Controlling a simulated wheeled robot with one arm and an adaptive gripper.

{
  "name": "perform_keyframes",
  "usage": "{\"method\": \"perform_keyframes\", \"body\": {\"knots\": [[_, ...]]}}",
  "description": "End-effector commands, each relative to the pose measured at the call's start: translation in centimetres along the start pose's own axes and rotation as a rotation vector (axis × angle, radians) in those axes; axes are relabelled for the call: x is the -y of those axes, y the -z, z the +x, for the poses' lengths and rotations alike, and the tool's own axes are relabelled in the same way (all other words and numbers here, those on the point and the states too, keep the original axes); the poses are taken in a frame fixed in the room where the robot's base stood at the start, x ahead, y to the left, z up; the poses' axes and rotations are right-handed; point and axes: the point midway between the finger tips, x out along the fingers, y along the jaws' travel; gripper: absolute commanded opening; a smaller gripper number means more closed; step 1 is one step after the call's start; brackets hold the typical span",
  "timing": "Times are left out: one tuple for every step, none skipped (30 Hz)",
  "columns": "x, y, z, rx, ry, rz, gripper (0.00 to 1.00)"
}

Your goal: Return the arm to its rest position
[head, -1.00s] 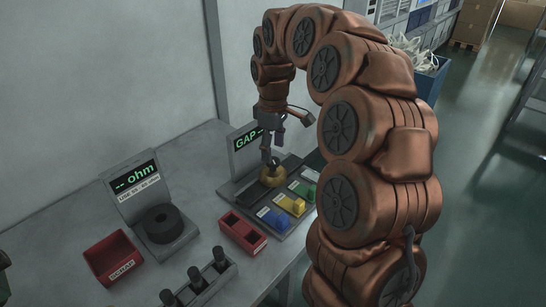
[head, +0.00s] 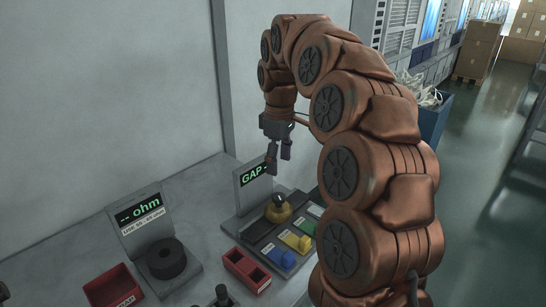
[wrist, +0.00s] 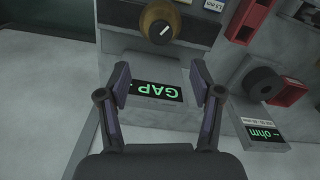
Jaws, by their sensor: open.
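My gripper (head: 279,160) hangs from my copper-coloured arm above the bench, near the GAP display (head: 253,174). Its two fingers are apart with nothing between them. In the wrist view my gripper (wrist: 160,88) is also open, and the GAP display (wrist: 160,91) shows beyond the gap between the fingers. A brass knob with a dark top (head: 279,210) stands on the fixture below the gripper, apart from it. The knob also shows at the top of the wrist view (wrist: 158,24).
Blue (head: 281,257), yellow (head: 298,241) and green (head: 308,227) blocks sit along the fixture's front. A red two-pocket holder (head: 246,269), an ohm meter (head: 140,217) with a black ring (head: 166,259) and a red scrap bin (head: 112,287) stand left. A wall is behind the bench.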

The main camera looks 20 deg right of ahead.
Motion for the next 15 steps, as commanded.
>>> {"method": "perform_keyframes", "body": {"knots": [[0.0,0.0,0.0,0.0,0.0,0.0,0.65],[0.0,0.0,0.0,0.0,0.0,0.0,0.65],[0.0,0.0,0.0,0.0,0.0,0.0,0.65],[0.0,0.0,0.0,0.0,0.0,0.0,0.65],[0.0,0.0,0.0,0.0,0.0,0.0,0.65],[0.1,0.0,-0.1,0.0,0.0,0.001,0.65],[0.2,-0.1,-0.1,0.0,0.001,0.002,0.65],[0.5,-0.1,-0.2,0.001,0.001,0.003,0.65],[0.9,-0.2,-0.4,0.002,0.003,0.005,0.65],[1.4,-0.4,-0.5,0.003,0.005,0.008,0.65],[1.9,-0.5,-0.7,0.003,0.006,0.014,0.65],[2.8,-0.7,-0.9,0.004,0.008,0.021,0.65],[3.5,-0.9,-1.1,0.004,0.01,0.029,0.65],[4.4,-1.2,-1.2,0.006,0.013,0.036,0.65],[5.5,-1.6,-1.5,0.008,0.015,0.048,0.65]]}}
